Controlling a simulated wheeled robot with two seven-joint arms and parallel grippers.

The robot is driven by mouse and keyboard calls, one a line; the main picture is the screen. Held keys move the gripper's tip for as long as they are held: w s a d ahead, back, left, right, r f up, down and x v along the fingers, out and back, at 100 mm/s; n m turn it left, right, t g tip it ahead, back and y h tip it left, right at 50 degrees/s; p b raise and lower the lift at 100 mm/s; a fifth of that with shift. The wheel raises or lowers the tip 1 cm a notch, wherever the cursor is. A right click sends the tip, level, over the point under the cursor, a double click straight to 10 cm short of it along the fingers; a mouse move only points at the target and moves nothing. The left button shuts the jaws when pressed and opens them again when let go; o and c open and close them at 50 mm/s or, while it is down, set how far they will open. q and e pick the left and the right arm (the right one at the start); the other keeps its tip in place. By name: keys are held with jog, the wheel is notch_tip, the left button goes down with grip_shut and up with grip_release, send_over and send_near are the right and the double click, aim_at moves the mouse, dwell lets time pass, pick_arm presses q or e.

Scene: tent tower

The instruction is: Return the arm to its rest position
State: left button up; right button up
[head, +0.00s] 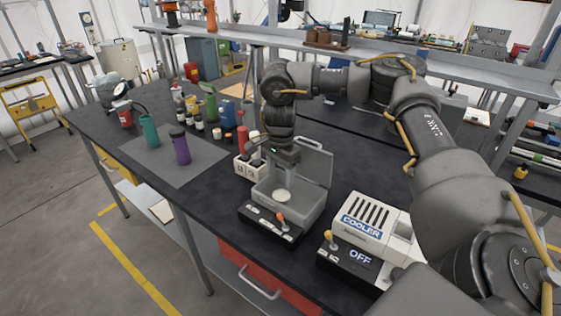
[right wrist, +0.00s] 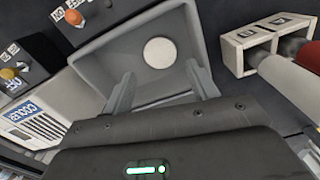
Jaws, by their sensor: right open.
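My right gripper (head: 284,172) points down over an open grey box (head: 303,205) on the dark workbench. In the right wrist view its two fingers (right wrist: 160,80) are spread apart with nothing between them. A white round disc lies on the floor of the grey box (right wrist: 95,62), just beyond the fingertips; the disc (right wrist: 160,52) shows clearly there. The box's lid (head: 312,160) stands open at the back. My right arm reaches across the right side of the head view. My left gripper is not in view.
A white cooler (head: 372,217) marked OFF, with a yellow lever (head: 328,236), stands right of the box. An orange-tipped lever (head: 281,217) is on the box's front panel. A white two-slot holder (head: 246,167) is close on the left. Purple (head: 181,147) and teal (head: 150,131) bottles stand farther left.

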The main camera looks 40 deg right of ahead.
jog(key=shift+r, duration=2.25)
jog(key=shift+r, duration=0.1)
